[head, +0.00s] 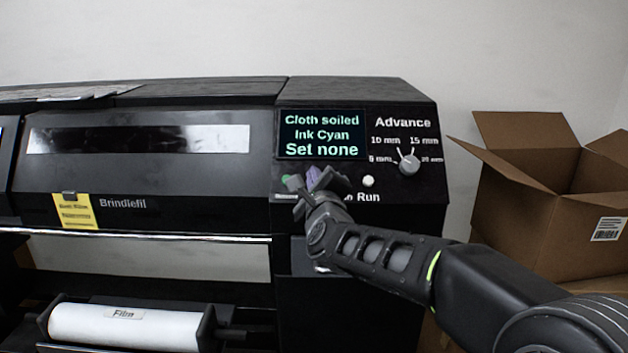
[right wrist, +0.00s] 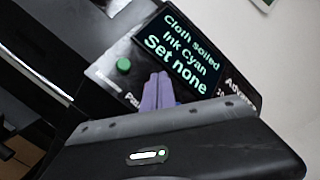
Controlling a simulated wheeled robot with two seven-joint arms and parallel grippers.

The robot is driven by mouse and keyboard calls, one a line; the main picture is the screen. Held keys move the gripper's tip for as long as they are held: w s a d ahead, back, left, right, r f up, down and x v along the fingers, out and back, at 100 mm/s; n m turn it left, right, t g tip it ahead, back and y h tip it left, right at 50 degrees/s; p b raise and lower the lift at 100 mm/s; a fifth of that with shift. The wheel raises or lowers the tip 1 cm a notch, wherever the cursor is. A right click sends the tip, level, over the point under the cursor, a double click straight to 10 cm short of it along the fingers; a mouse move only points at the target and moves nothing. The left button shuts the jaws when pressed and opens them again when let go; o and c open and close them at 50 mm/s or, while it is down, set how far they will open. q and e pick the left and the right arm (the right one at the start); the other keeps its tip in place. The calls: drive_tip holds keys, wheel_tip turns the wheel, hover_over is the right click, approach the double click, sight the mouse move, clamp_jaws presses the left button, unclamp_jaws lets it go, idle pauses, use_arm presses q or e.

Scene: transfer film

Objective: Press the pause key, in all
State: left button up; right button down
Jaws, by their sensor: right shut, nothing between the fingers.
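The printer's control panel (head: 436,185) carries a display (head: 321,134) reading "Cloth soiled, Ink Cyan, Set none". Below it are a green button (head: 287,178) and a pale round button (head: 368,181) above the word Run. My right gripper (head: 318,178) is shut and empty, its purple fingertips in front of the panel between these two buttons. In the right wrist view, the fingertips (right wrist: 157,92) are beside a partly covered label starting "Pa". The pause key itself is hidden behind the gripper. I cannot tell whether the fingertips touch it. My left gripper is out of view.
A grey Advance knob (head: 409,164) with millimetre marks is at the panel's right. A yellow tag (head: 75,211) hangs on the printer front, and a white Film roll (head: 124,326) sits below. Open cardboard boxes (head: 535,210) stand at the right.

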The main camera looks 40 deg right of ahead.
drive_tip(key=shift+f, duration=0.1)
idle(0.7)
drive_tip(key=shift+w+d+f+b, duration=0.15)
drive_tip(key=shift+w+f+b, duration=0.1)
drive_tip(key=shift+b, duration=0.35)
drive_tip(key=shift+w+d+f+b, duration=0.25)
drive_tip(key=shift+f+b, duration=0.1)
drive_tip(key=shift+b, duration=0.1)
idle(0.5)
drive_tip(key=shift+s+a+r, duration=0.1)
drive_tip(key=shift+r, duration=0.05)
drive_tip(key=shift+s+a+r, duration=0.3)
drive_tip(key=shift+s+r, duration=0.1)
drive_tip(key=shift+r, duration=0.1)
idle(0.4)
drive_tip(key=s+a+r+p, duration=0.2)
drive_tip(key=r, duration=0.1)
drive_tip(key=shift+s+a+r+p, duration=0.1)
drive_tip(key=shift+s+r+p, duration=0.2)
drive_tip(key=shift+s+p, duration=0.1)
